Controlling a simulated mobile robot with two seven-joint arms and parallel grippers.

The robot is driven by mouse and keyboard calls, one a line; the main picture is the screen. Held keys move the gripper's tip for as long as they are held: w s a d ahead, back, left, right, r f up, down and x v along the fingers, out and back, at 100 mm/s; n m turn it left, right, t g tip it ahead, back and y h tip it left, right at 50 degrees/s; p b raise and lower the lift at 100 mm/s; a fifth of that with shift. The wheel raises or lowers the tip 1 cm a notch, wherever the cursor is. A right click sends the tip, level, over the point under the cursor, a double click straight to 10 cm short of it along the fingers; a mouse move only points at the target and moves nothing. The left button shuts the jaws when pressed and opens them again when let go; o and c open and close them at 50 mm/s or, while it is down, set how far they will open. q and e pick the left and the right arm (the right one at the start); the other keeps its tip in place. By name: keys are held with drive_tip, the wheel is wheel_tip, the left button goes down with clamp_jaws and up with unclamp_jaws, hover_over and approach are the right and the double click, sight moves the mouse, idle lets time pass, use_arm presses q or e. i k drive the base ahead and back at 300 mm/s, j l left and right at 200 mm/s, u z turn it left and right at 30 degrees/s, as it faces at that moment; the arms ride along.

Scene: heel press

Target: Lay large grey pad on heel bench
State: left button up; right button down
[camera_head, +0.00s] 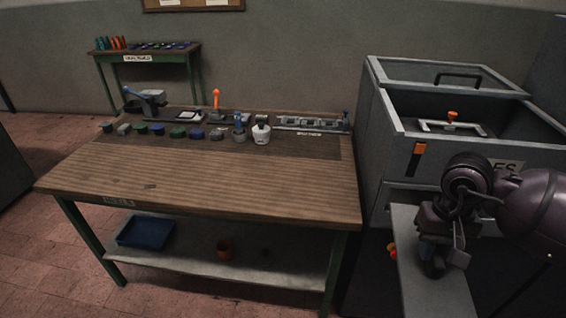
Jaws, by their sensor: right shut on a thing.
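The wooden bench (190,185) stands in front of me, with a row of small blocks towards its back. A grey block (217,134) sits at the right of that row and another greyish block (124,129) near its left end; I cannot tell which, if either, is the large grey pad. My right gripper (437,258) is at the lower right, pointing down over a light grey panel (432,300). It is shut on a small dark bluish thing, mostly hidden by the fingers. It is well to the right of the bench. My left gripper is not in view.
A grey cabinet (392,190) stands right of the bench, with a white handle (450,127) in its open top. A blue tray (146,232) is on the bench's lower shelf. A small table (150,53) stands behind.

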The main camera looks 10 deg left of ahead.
sight(297, 183)
drive_tip(key=i+j+u, duration=0.2)
drive_tip(key=j, duration=0.25)
drive_tip(key=i+j+u, duration=0.2)
drive_tip(key=j, duration=0.2)
drive_tip(key=i+j+u, duration=0.2)
drive_tip(key=i+j, duration=0.15)
